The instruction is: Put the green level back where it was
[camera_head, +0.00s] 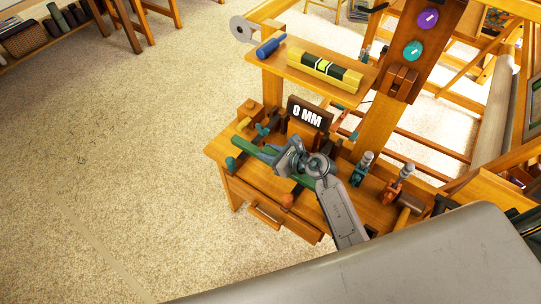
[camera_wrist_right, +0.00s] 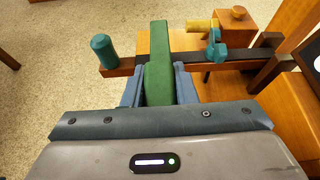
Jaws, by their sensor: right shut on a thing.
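The green level (camera_wrist_right: 158,65), a plain dark green bar, is between the two blue-grey fingers of my right gripper (camera_wrist_right: 160,85) in the right wrist view. In the head view, the level (camera_head: 246,146) points out to the left from my right gripper (camera_head: 272,152), over the small wooden bench. The gripper is shut on it. In the wrist view the bar crosses over a dark rail; I cannot tell whether it touches it. My left gripper is not in view.
A sign reading "0 MM" (camera_head: 308,115) stands behind the gripper. A teal knob (camera_wrist_right: 103,50) and teal clamp (camera_wrist_right: 215,50) flank the level on the rail. Clamp-like tools (camera_head: 362,168) stand to the right. A blue bottle-like thing (camera_head: 270,46) lies on the shelf (camera_head: 300,78). Open carpet lies left.

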